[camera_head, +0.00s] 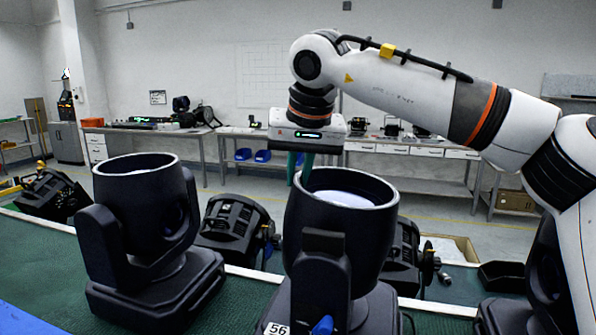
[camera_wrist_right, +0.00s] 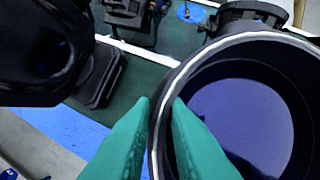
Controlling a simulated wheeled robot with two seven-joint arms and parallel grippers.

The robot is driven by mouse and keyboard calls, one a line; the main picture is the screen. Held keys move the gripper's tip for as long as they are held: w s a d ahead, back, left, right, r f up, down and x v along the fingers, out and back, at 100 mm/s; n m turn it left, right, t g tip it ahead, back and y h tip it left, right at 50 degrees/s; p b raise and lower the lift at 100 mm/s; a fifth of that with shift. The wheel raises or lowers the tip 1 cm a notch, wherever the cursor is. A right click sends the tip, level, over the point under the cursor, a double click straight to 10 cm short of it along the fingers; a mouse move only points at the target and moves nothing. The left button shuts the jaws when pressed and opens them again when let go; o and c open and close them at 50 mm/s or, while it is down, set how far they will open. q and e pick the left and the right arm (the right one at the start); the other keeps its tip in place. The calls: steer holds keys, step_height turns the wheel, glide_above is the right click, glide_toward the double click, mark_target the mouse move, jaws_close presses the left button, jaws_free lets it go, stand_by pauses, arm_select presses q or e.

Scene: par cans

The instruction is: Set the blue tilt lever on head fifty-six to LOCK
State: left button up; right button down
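Head fifty-six (camera_head: 340,230) is a black moving-head lamp with a pale upper rim, its open end facing up; it stands at the front centre of the head view. Its white "56" label (camera_head: 277,330) and blue tilt lever (camera_head: 322,325) show at the bottom edge, the lever partly cut off, so its setting cannot be told. My right gripper (camera_head: 303,178) points down at the back left of the rim. In the right wrist view its two teal fingers (camera_wrist_right: 162,102) are a little apart, with the rim (camera_wrist_right: 158,140) showing between them; contact cannot be told. My left gripper is not in view.
Another lamp head (camera_head: 140,215) stands upright to the left on the green bench top (camera_head: 40,255). Black par cans (camera_head: 235,230) lie along the bench's far edge, with more beside head fifty-six. Another black unit is at the right. Workbenches line the back wall.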

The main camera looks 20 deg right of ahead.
steer(key=shift+w+a+p, duration=0.1)
steer(key=shift+a+p, duration=0.2)
steer(key=shift+p, duration=0.3)
steer(key=shift+w+a+f+p, duration=0.15)
steer(key=shift+a+f+p, duration=0.15)
steer(key=shift+f+p, duration=0.1)
steer(key=shift+w+a, duration=0.1)
steer(key=c, duration=1.5)
jaws_free()
steer(key=shift+c, duration=0.2)
steer(key=shift+o, duration=0.4)
steer(key=shift+w+a+f, duration=0.1)
steer(key=shift+w+a, duration=0.1)
steer(key=shift+w, duration=0.05)
steer(key=shift+s+d, duration=0.1)
steer(key=shift+d, duration=0.05)
